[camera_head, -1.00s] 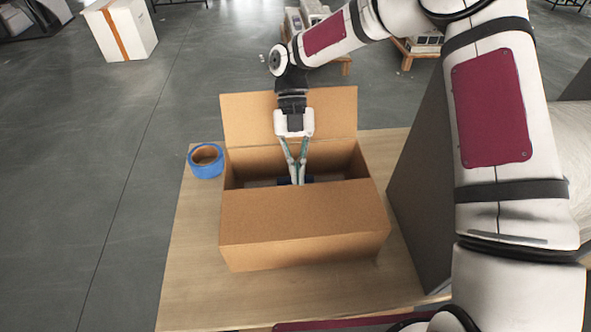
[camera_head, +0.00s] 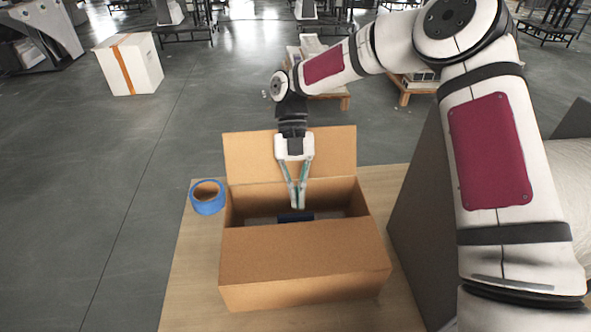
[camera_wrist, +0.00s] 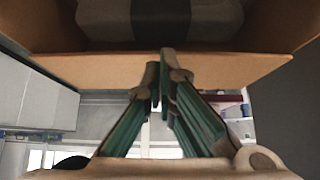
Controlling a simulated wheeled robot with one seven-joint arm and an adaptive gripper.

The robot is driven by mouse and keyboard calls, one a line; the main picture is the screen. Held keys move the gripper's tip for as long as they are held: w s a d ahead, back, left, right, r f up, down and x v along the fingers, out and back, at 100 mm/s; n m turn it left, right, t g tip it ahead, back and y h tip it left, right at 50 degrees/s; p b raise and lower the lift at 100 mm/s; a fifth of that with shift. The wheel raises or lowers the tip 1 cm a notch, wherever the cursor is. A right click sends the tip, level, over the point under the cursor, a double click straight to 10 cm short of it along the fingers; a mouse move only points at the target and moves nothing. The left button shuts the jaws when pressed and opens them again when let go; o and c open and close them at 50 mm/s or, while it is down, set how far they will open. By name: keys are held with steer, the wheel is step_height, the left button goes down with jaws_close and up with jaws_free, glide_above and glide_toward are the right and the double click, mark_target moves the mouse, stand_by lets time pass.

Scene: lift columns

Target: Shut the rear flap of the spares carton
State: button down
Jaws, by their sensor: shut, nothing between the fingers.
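The spares carton (camera_head: 300,262) is an open brown cardboard box on a wooden table. Its rear flap (camera_head: 245,155) stands up, leaning back a little, at the far side. A front flap appears to slope outward over the near side. My gripper (camera_head: 298,206) is shut and empty. It points down in front of the rear flap, its tips over the carton's opening; contact with the flap cannot be told. The wrist view shows the closed fingers (camera_wrist: 163,75) against a cardboard panel (camera_wrist: 100,70), with a grey thing beyond. A dark blue item (camera_head: 290,218) lies inside the carton, partly hidden.
A blue tape roll (camera_head: 208,198) sits on the table (camera_head: 190,290) left of the carton. A grey panel (camera_head: 418,200) stands close on the right. A white box with an orange strip (camera_head: 145,70) and loaded pallets stand on the floor behind.

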steer(key=v, duration=0.9)
steer(key=s+d+r+m+t+h, duration=0.2)
steer(key=s+d+r+m, duration=0.2)
steer(key=s+r+m, duration=0.35)
steer(key=s+d+r+m+t, duration=0.3)
steer(key=s+d+r+m, duration=0.35)
steer(key=m, duration=0.45)
steer(key=s+d+f+m+t+y, duration=0.1)
steer(key=s+d+m+t, duration=0.15)
steer(key=s+m, duration=0.7)
steer(key=s+d+f+m+t+y, duration=0.1)
steer(key=s+d+f+m+t, duration=0.15)
steer(key=s+m, duration=0.65)
step_height(320, 180, up, 15)
steer(key=d+t+p, duration=0.1)
steer(key=t+p, duration=0.1)
steer(key=p, duration=1.1)
steer(key=shift+s, duration=0.45)
steer(key=shift+d, duration=0.15)
